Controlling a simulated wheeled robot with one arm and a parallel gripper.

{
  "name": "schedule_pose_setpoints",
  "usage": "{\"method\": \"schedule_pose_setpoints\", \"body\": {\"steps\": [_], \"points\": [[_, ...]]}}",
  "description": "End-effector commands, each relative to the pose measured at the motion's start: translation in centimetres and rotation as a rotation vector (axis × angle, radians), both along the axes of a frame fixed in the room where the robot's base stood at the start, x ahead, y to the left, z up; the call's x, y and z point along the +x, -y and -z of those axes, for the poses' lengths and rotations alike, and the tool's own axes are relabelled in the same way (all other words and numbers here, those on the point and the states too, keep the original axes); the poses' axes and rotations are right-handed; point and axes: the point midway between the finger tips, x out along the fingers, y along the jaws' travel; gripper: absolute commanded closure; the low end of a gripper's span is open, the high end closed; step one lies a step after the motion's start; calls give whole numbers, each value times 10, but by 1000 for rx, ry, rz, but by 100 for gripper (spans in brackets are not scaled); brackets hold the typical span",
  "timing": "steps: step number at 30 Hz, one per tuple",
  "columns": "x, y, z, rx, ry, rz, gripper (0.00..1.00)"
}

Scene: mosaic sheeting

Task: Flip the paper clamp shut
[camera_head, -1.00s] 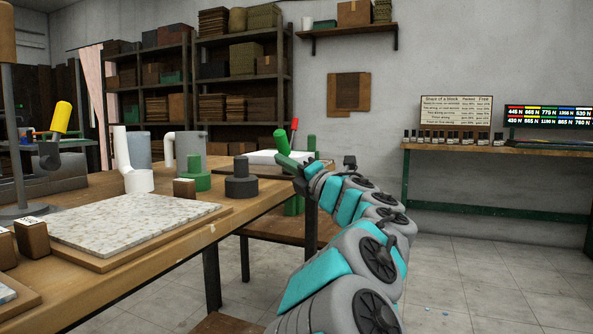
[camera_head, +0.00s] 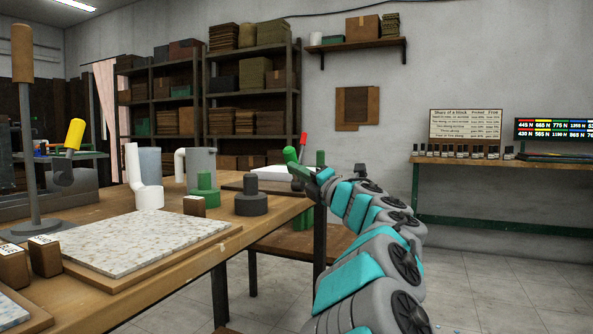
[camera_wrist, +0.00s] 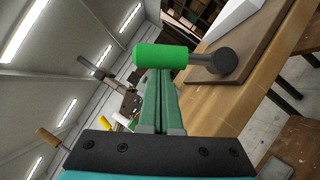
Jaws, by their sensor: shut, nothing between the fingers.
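A lever with a bright green round handle (camera_wrist: 160,57) and a dark round hub (camera_wrist: 222,60) crosses in front of my fingertips in the wrist view. My gripper (camera_wrist: 160,78) is shut and empty, its green fingers pointing at the handle's underside; I cannot tell whether they touch. In the head view the gripper (camera_head: 302,170) is small, at the table's far right corner. A white block or stack (camera_head: 270,173) lies on a brown board beside it. A red handle (camera_head: 303,143) rises there. No label shows which part is the paper clamp.
The wooden table (camera_head: 185,270) carries a mosaic sheet on a board (camera_head: 145,240), dark and green weights (camera_head: 251,203), white pipe pieces (camera_head: 149,195) and a tall post (camera_head: 28,140). A yellow-handled lever (camera_head: 75,133) is at left. Open floor lies right of my arm.

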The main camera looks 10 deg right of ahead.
Motion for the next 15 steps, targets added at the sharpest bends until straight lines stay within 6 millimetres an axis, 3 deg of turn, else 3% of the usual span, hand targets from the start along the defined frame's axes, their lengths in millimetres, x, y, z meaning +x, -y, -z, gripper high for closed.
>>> {"method": "schedule_pose_setpoints", "body": {"steps": [15], "points": [[4,3,-11,58,-81,-1,100]]}}
